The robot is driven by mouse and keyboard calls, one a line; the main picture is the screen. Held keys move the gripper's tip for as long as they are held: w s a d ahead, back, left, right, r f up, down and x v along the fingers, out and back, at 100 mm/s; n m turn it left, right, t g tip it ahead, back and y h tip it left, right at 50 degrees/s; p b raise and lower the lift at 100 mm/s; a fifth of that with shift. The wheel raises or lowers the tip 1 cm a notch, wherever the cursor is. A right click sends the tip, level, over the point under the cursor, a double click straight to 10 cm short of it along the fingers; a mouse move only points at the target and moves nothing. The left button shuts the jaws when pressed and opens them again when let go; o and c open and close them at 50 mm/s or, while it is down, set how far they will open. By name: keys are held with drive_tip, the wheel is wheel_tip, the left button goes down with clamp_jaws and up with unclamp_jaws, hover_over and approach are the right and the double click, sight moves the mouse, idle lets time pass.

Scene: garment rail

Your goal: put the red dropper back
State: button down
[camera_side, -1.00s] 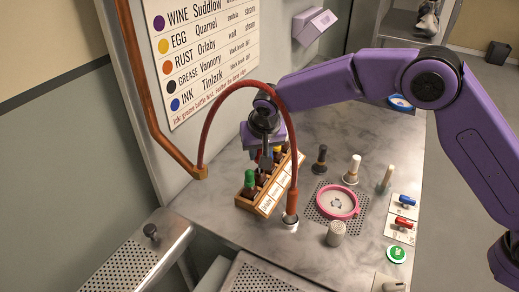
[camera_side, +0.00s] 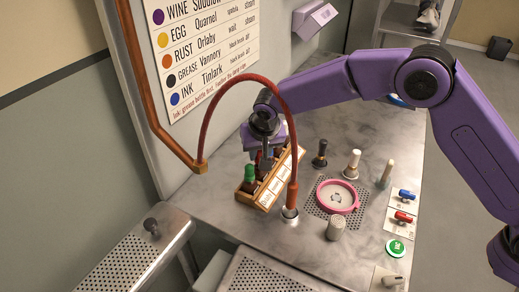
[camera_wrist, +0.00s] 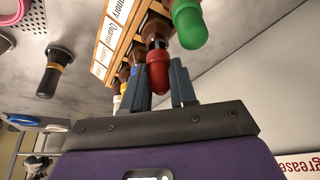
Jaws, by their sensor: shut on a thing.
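The red dropper (camera_wrist: 158,72) is between the fingers of my gripper (camera_wrist: 159,80) in the wrist view, and the gripper is shut on it. Its dark collar is at or just over the neck of a brown bottle (camera_wrist: 155,27); I cannot tell whether it is fully seated. The bottle stands in the wooden rack (camera_wrist: 113,32), which has name labels along its front. In the side view my gripper (camera_side: 264,158) is low over the rack (camera_side: 267,201), and mostly hides the dropper there.
A green-topped dropper (camera_wrist: 188,24) stands right beside the red one; it also shows in the side view (camera_side: 249,173). Yellow and blue tops are on the other side. A red hose (camera_side: 205,130) arches in front.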

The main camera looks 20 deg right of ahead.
drive_tip(key=shift+f, duration=0.55)
idle(0.4)
drive_tip(key=c, duration=0.8)
unclamp_jaws()
drive_tip(key=shift+r, duration=0.15)
drive_tip(key=shift+r, duration=3.6)
